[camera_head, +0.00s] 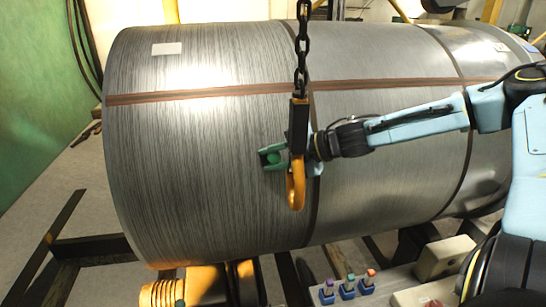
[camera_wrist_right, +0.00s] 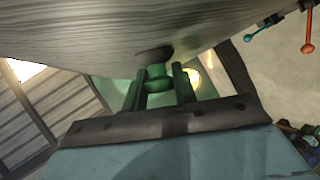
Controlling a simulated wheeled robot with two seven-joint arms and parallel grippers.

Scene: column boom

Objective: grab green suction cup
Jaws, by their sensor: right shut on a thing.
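The green suction cup (camera_wrist_right: 157,77) sits between the two green fingers of my right gripper (camera_wrist_right: 158,82) in the right wrist view, its dark pad toward the steel coil (camera_wrist_right: 90,40). I cannot tell whether the pad touches the coil. In the head view the right gripper (camera_head: 268,158) reaches in from the right, in front of the large coil (camera_head: 210,150), and is shut on the cup (camera_head: 273,157), which shows as a small bright green spot. My left gripper does not show.
A chain (camera_head: 302,60) with a yellow hook (camera_head: 297,185) hangs right beside my right gripper, partly in front of my arm. Below right, several coloured-tip tools (camera_head: 349,285) stand in blue holders. Dark beams (camera_head: 90,248) lie under the coil. Open floor (camera_head: 70,180) shows at left.

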